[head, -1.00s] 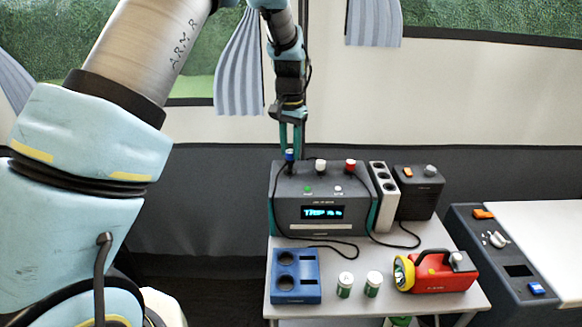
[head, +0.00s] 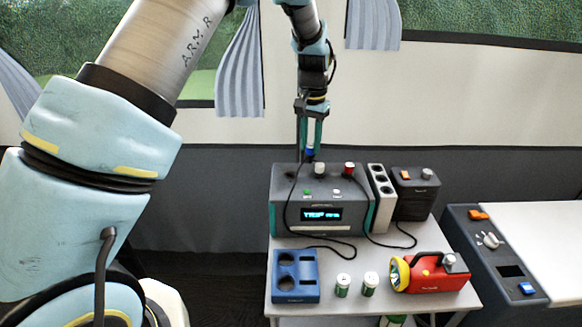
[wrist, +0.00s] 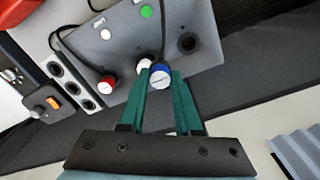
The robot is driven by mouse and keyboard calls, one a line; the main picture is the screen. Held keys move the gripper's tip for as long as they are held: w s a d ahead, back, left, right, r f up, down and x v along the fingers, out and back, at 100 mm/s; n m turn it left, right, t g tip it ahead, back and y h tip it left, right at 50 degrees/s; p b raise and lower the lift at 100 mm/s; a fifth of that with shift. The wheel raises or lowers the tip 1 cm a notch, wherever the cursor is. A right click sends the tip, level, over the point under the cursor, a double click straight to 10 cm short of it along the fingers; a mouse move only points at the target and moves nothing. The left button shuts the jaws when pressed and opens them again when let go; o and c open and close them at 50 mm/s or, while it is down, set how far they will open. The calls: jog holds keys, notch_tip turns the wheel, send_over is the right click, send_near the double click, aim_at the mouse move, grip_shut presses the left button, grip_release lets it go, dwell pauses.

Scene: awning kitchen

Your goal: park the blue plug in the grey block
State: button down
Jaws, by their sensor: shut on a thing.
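My gripper (head: 310,148) is shut on the blue plug (head: 309,153) above the back of the dark grey device (head: 340,226). The wrist view shows the round blue cap (wrist: 160,78) between the green fingertips. The plug's black cable hangs down to the device's front. An empty dark socket (wrist: 187,43) shows on the device top. The white plug (head: 320,169) and red plug (head: 349,168) stand on the device, right of the blue one. The light grey block (head: 383,213) stands right of the device; the wrist view shows its several dark holes, apparently empty (wrist: 79,95).
A dark box with an orange switch (head: 405,195) stands right of the block. A blue tray (head: 296,296), two small green-and-white cans (head: 343,285) and a red flashlight (head: 438,275) are on the table's front half. Cables lie loosely on the table.

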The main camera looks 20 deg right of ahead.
jog(key=s+d+f+p, duration=0.1)
jog(key=s+d, duration=0.4)
jog(key=d, duration=0.4)
jog(key=s+d+f+p, duration=0.1)
jog(key=s+d+f, duration=0.1)
jog(key=s+d, duration=0.3)
jog(key=d, duration=0.4)
jog(key=shift+s+d+f+p, duration=0.15)
jog(key=shift+d+p, duration=0.15)
jog(key=shift+f+b, duration=0.95)
jog(key=shift+f, duration=0.75)
dwell(1.5)
jog(key=shift+c, duration=1.4)
grip_release()
jog(key=shift+r, duration=0.15)
notch_tip(320, 180, up, 7)
jog(key=p, duration=0.3)
jog(key=shift+p, duration=0.3)
